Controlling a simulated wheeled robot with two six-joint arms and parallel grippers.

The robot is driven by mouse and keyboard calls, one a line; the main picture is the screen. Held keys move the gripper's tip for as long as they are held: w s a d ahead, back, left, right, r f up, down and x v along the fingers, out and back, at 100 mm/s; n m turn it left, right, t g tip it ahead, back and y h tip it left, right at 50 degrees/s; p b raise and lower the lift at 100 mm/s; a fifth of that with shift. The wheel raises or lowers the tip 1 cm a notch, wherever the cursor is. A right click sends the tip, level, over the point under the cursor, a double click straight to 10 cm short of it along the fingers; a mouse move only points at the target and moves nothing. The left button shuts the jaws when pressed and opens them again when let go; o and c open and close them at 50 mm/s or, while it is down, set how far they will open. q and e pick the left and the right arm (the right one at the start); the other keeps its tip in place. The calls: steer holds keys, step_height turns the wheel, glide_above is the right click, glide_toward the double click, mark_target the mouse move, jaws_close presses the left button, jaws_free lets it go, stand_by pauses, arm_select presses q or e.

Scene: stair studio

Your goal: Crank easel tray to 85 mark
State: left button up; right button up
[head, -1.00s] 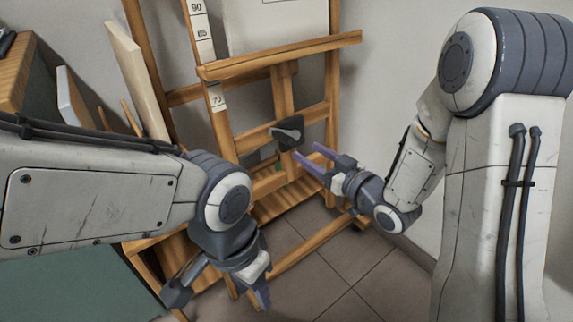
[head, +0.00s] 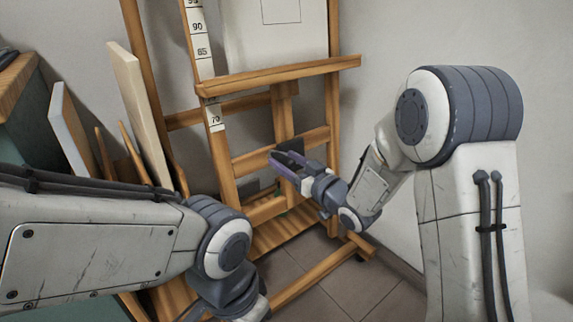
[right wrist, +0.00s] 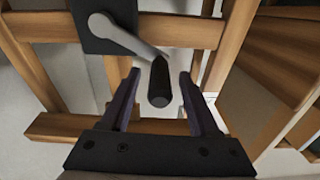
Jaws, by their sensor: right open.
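The wooden easel tray (head: 280,76) crosses the easel below the 85 mark (head: 202,51) and above the 70 mark (head: 215,119) on the white scale. The crank's black plate (head: 292,146) is on the easel below the tray, partly hidden by my right gripper (head: 278,167). In the right wrist view, the grey crank arm (right wrist: 128,38) runs from the plate (right wrist: 105,22) to a black handle (right wrist: 159,85). My right gripper (right wrist: 155,88) is open, with its fingers either side of the handle, and gaps show on both sides. My left gripper's fingers are out of view.
A white canvas (head: 275,35) stands above the tray. Several boards (head: 135,110) lean at the left of the easel. A grey wall is behind, and the tiled floor (head: 340,275) is clear at the lower right.

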steer(key=shift+w, duration=0.1)
jaws_close()
stand_by(1.4)
